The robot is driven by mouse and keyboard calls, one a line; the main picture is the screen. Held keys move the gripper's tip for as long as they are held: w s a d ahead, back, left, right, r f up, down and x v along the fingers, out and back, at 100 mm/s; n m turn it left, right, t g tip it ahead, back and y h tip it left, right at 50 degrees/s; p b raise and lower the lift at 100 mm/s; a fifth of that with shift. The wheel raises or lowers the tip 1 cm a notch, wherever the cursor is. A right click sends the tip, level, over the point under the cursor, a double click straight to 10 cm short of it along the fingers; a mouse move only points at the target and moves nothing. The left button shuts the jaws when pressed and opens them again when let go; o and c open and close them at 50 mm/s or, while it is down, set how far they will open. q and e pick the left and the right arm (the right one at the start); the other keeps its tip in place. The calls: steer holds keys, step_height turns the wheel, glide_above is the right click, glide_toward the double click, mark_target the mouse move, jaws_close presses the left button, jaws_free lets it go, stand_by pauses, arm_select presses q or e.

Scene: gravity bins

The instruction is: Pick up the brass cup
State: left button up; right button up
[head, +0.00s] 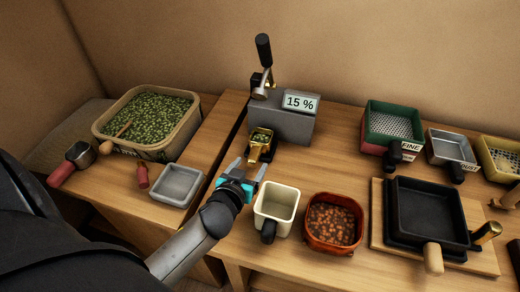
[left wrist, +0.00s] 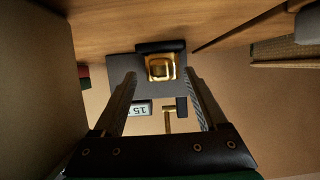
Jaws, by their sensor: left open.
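The brass cup (head: 262,136) is a small square gold cup with a dark handle. It stands in front of the grey meter, with green beans visible in it in the head view. In the left wrist view the cup (left wrist: 161,67) shows between and just past the fingertips. My left gripper (head: 247,168) is open and empty, its fingers pointing at the cup from the near side. It also shows in the left wrist view (left wrist: 160,76). They look apart, though the exact gap is hard to tell. My right gripper is not in view.
The grey meter (head: 282,122) reading 15 % stands behind the cup. A cream cup (head: 275,205) and a red-brown bean container (head: 333,222) stand right of my gripper. A grey tray (head: 177,185) and a bin of green beans (head: 102,124) are left.

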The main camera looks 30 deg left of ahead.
mark_target(254, 159)
arm_select(q)
steer(key=shift+b+x, duration=0.4)
steer(key=shift+x, duration=2.2)
steer(key=shift+a, duration=0.15)
jaws_close()
